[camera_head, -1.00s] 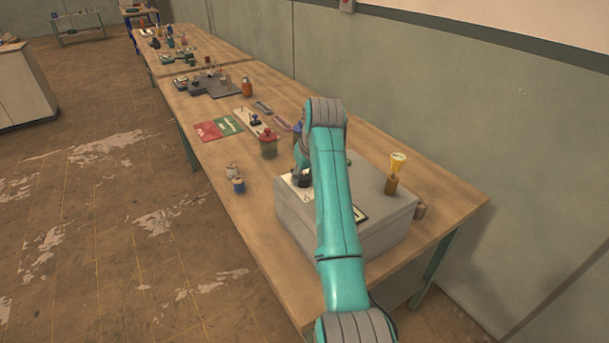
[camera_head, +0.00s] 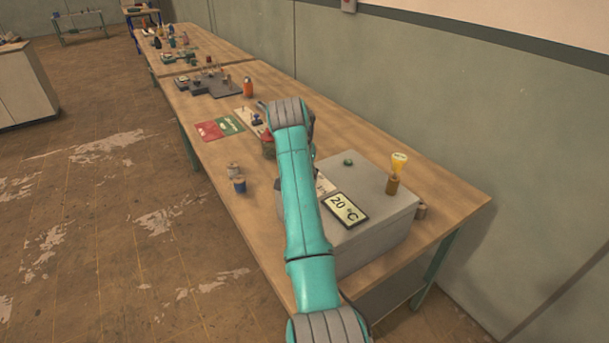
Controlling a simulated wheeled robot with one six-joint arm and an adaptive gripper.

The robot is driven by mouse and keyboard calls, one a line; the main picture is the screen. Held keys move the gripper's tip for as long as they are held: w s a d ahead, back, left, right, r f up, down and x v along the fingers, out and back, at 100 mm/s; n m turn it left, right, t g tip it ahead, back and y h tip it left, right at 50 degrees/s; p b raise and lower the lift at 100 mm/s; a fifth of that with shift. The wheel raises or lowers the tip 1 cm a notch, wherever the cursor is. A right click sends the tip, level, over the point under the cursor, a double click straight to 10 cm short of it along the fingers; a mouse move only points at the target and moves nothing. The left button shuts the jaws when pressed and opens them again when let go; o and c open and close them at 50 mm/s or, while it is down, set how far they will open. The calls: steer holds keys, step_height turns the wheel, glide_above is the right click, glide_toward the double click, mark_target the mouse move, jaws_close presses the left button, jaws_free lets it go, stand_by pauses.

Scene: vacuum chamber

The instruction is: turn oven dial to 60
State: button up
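The grey oven box (camera_head: 385,225) stands on the near end of the long wooden table. Its tilted display (camera_head: 346,209) on top reads 20 °C. A small part of a white marked plate (camera_head: 324,185) shows beside my arm. The dial cannot be made out; my teal arm covers the left part of the oven's top. A small green knob or button (camera_head: 348,162) sits at the back of the top. My gripper is hidden behind my arm, so its opening and any contact with the dial do not show.
A yellow-topped item in a brown holder (camera_head: 394,183) stands at the oven's right edge. Small blue and grey pots (camera_head: 237,180) stand left of the oven. The table's front left edge is clear.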

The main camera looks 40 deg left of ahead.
steer(key=shift+m+h, duration=0.3)
steer(key=shift+m, duration=0.3)
steer(key=o, duration=1.2)
steer(key=shift+c, duration=0.2)
steer(key=shift+r, duration=0.1)
steer(key=v, duration=1.1)
steer(key=shift+s+r, duration=0.25)
steer(key=shift+r, duration=0.1)
